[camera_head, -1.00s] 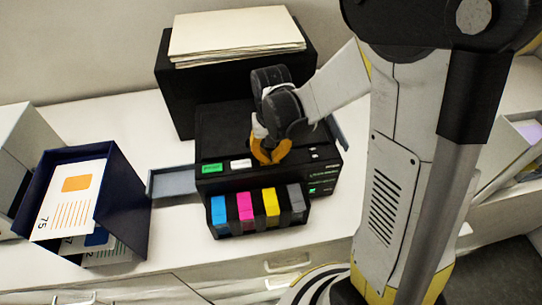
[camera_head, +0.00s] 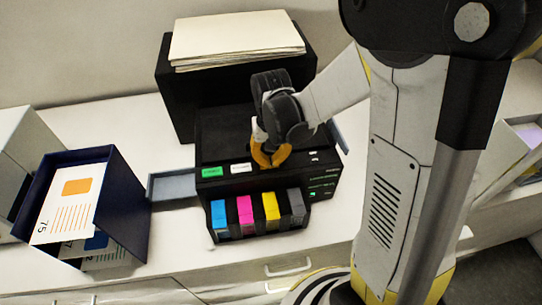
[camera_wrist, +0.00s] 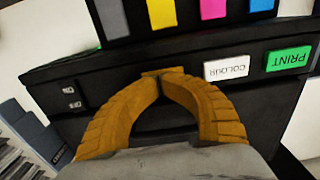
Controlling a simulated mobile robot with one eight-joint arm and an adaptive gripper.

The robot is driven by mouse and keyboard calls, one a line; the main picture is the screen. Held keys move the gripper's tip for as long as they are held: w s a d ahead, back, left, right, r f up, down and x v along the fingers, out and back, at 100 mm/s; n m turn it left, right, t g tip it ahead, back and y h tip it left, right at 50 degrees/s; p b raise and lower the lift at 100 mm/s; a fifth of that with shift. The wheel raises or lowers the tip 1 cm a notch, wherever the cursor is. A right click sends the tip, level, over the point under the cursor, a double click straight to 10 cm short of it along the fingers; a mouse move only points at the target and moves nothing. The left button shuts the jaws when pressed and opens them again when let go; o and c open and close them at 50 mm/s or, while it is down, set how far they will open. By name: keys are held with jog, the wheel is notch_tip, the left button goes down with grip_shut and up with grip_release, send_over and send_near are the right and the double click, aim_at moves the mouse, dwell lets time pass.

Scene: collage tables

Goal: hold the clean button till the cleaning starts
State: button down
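The black printer (camera_head: 222,127) stands on the white table. Its front panel carries a green PRINT button (camera_head: 211,172) and a white COLOUR button (camera_head: 240,168); both also show in the wrist view, PRINT (camera_wrist: 289,59) and COLOUR (camera_wrist: 227,68). My gripper (camera_head: 268,165) is shut, with its orange fingertips together and pointing down at the panel beside the COLOUR button. In the wrist view the tips of my gripper (camera_wrist: 161,76) meet at the panel edge. Whatever lies under them is hidden, and no label reading clean is legible. I cannot tell whether the tips press anything.
Cyan (camera_head: 219,215), magenta, yellow and grey cartridges sit at the printer's front. Two small buttons (camera_wrist: 70,95) are on the panel. A dark blue box (camera_head: 124,206) with cards stands left, and a paper stack (camera_head: 238,38) lies behind. Bare table (camera_head: 175,225) shows between box and printer.

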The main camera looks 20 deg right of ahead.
dwell(0.8)
notch_tip(320, 180, up, 14)
jog(key=p, duration=0.2)
jog(key=shift+p, duration=0.4)
dwell(0.3)
